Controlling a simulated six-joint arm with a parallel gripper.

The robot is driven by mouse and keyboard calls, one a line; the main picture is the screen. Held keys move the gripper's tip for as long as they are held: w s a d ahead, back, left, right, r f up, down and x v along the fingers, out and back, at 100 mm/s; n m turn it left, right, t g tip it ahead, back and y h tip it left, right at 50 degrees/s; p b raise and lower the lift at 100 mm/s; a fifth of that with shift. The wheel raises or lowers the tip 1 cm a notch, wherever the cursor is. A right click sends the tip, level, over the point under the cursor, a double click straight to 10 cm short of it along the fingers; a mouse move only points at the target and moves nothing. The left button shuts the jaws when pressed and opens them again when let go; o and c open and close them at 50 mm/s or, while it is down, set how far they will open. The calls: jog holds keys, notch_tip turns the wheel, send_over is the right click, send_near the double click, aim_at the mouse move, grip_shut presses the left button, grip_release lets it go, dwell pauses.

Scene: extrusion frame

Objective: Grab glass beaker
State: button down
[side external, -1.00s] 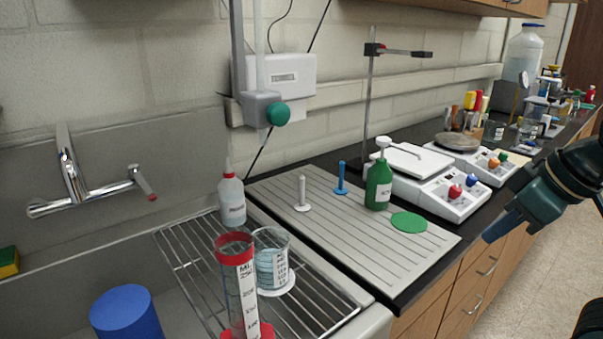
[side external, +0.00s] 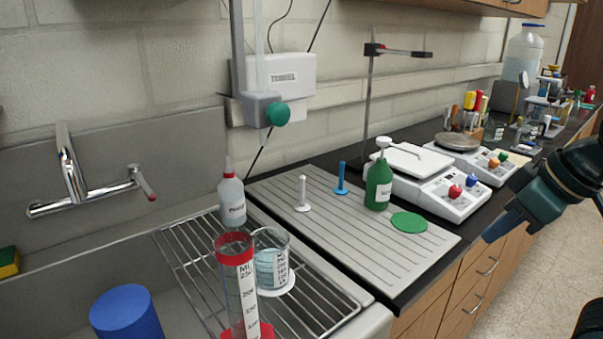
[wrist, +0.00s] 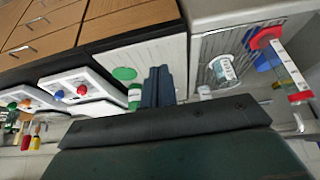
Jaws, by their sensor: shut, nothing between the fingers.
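The glass beaker (side external: 271,262) has dark printed markings and stands on a white disc on the wire rack. In the side view it is just behind and right of the red-rimmed measuring cylinder (side external: 238,285), which hides part of its left side. The beaker also shows in the wrist view (wrist: 223,68), right of my fingers. My gripper (side external: 490,237) is at the right of the side view, in front of the counter and well apart from the beaker. In the wrist view its two fingers (wrist: 158,84) are together with nothing between them.
The wire rack (side external: 185,262) lies over the sink. A white wash bottle (side external: 231,197) stands behind the beaker. The ribbed board (side external: 340,235) holds two small pegs, a green bottle (side external: 379,182) and a green disc (side external: 409,222). A blue cylinder (side external: 126,314) is at lower left.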

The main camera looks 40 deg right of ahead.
jog(key=shift+c, duration=1.2)
grip_release()
jog(key=w+a+r+n+g+y, duration=0.1)
jog(key=w+a+r+n+y, duration=0.15)
jog(key=w, duration=0.45)
jog(key=w+a+r+n+y, duration=0.1)
jog(key=w+a+r+n, duration=0.1)
jog(key=w+a+n, duration=0.35)
jog(key=n+g+y, duration=0.2)
jog(key=n+y, duration=0.1)
jog(key=n, duration=0.3)
send_near(271, 259)
jog(key=w+d+r, duration=0.2)
jog(key=d+r, duration=0.1)
jog(key=r, duration=0.1)
jog(key=shift+w+d, duration=0.15)
jog(key=shift+d, duration=0.05)
jog(key=x, duration=0.8)
jog(key=shift+f+m, duration=0.3)
jog(key=shift+h, duration=0.25)
